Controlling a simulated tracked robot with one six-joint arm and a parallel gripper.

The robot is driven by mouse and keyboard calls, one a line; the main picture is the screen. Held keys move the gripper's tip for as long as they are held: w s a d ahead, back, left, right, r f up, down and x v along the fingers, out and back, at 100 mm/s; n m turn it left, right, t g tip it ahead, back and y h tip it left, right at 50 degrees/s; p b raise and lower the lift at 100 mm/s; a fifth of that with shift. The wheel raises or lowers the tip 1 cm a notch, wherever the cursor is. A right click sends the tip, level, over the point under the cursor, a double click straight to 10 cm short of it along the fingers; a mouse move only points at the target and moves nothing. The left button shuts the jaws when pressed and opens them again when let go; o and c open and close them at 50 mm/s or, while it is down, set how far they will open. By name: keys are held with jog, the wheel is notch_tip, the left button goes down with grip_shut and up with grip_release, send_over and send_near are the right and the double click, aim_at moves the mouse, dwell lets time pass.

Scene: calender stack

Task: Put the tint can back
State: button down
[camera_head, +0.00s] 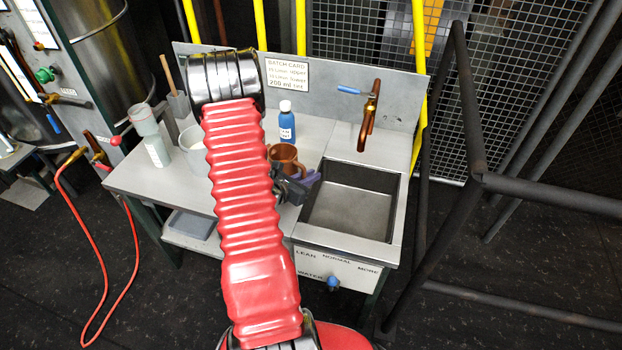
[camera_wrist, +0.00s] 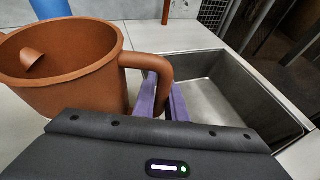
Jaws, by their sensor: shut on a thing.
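A brown can (camera_head: 283,153) with a side handle stands upright on the counter just left of the sink; I take it for the tint can. It is large at the left of the wrist view (camera_wrist: 75,85), its open top showing a short brown piece inside at the left wall. My gripper (camera_wrist: 163,97) has its purple fingers on either side of the handle (camera_wrist: 150,64) and is shut on it. In the head view my gripper (camera_head: 303,184) is right of the can, partly behind my red arm. I cannot tell whether the can's base touches the counter.
A blue bottle (camera_head: 287,122) with a white cap stands behind the can. The sink (camera_head: 349,212) lies to the right, with a copper tap (camera_head: 369,115) behind it. A white pail (camera_head: 192,150) and a pale bottle (camera_head: 157,151) stand left. A batch card (camera_head: 287,73) hangs on the backboard.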

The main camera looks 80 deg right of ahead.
jog(key=shift+f, duration=0.8)
jog(key=shift+f, duration=0.1)
jog(key=c, duration=1.8)
grip_release()
jog(key=shift+w+a+r, duration=0.3)
jog(key=shift+a, duration=0.15)
jog(key=v, duration=1.1)
jog(key=shift+f, duration=0.1)
